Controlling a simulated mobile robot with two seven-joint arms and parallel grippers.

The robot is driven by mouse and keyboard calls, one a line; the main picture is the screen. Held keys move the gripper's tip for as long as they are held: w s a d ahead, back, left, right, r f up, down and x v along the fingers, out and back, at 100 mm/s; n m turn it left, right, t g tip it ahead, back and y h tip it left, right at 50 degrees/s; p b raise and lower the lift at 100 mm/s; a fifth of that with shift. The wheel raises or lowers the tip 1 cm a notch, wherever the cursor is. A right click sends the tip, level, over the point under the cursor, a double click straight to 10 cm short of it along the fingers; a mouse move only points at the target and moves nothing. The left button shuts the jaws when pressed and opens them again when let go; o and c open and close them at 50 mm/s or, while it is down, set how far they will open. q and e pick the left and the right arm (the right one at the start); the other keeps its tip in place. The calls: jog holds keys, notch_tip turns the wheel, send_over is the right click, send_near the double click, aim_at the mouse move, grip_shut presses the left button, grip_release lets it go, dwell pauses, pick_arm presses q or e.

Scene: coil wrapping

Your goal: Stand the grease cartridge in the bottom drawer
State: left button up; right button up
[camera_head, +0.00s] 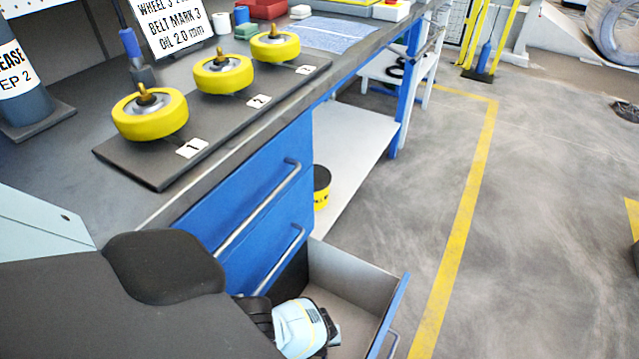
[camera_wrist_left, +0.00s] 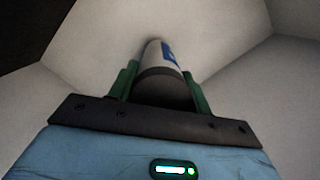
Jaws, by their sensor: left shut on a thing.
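The bottom drawer (camera_head: 343,272) of the blue bench is pulled open, with grey walls and floor inside. My left arm reaches down into it, and the light-blue wrist housing shows over the drawer. In the left wrist view, the green fingers of my left gripper (camera_wrist_left: 160,88) are shut on the grease cartridge (camera_wrist_left: 167,58), a cylinder with a white and blue body and a dark near end. The cartridge points away from the gripper toward the pale drawer surfaces (camera_wrist_left: 95,40). I cannot tell whether its far end touches the drawer floor. My right gripper is not in view.
Three yellow wheels (camera_head: 222,74) sit on a dark numbered board on the bench top. A dark cylinder with a partly cut-off label (camera_head: 18,75) stands at the left. A black and yellow can (camera_head: 321,188) is on the lower shelf. The floor right of the drawer is clear.

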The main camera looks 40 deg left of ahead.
pick_arm(q)
jog(key=shift+f, duration=0.1)
jog(key=o, duration=1.3)
jog(key=r+p, duration=0.6)
jog(key=r, duration=0.1)
jog(key=d+r+p, duration=0.1)
jog(key=r+p, duration=0.2)
jog(key=p, duration=0.1)
jog(key=shift+s+r, duration=0.25)
jog(key=shift+s, duration=0.05)
jog(key=shift+r+p, duration=0.6)
jog(key=shift+s+r+p, duration=0.2)
jog(key=shift+r+p, duration=0.1)
